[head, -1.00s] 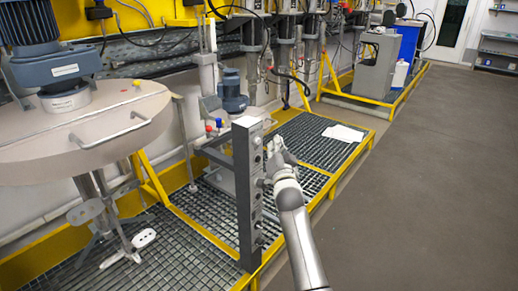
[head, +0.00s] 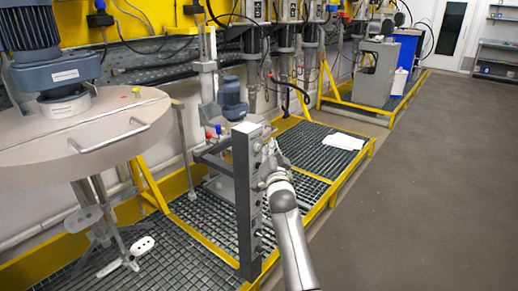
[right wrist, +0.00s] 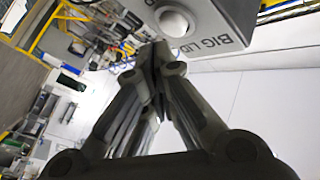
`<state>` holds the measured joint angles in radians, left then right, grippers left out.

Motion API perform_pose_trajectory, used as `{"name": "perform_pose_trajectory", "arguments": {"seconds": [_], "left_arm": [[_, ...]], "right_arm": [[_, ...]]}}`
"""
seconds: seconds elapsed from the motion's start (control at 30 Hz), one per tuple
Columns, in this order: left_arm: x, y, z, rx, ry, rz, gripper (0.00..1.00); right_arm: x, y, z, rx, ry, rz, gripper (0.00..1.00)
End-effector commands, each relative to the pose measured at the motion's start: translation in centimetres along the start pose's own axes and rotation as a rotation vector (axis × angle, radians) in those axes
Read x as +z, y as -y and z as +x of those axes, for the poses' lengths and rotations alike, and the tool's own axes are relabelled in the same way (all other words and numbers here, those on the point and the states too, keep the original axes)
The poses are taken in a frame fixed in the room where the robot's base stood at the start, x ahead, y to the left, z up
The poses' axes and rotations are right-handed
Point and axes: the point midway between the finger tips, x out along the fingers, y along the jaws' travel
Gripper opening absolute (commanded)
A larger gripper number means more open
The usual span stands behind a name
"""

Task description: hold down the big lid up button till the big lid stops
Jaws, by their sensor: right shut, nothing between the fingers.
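The big lid (head: 60,145) is a wide, round grey-beige disc at the left of the head view, with a bar handle and a blue motor on top. It hangs raised, with agitator rods below it. A grey control post (head: 245,200) stands at the centre, with several buttons on its right side. My right gripper (head: 270,152) is close to the upper part of that side. In the right wrist view, its closed, empty fingertips (right wrist: 152,52) are just below a round whitish button (right wrist: 173,22) beside "BIG LID" lettering. I cannot tell whether they touch. My left gripper is out of view.
A yellow-edged grating platform (head: 195,235) lies under the lid and post. A white sheet (head: 343,141) lies on the grating farther back. A grey cabinet (head: 374,75) and a blue bin (head: 408,50) stand beyond. The floor on the right is clear.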

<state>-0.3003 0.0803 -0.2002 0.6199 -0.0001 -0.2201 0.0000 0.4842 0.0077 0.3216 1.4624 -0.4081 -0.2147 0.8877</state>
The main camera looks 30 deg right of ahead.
Motion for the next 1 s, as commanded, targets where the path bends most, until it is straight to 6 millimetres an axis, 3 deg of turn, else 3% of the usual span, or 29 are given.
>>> {"name": "perform_pose_trajectory", "arguments": {"seconds": [1.0], "left_arm": [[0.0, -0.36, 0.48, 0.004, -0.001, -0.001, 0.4]], "right_arm": [[0.43, 0.42, 0.59, 0.0, 0.0, 0.001, 0.0]]}}
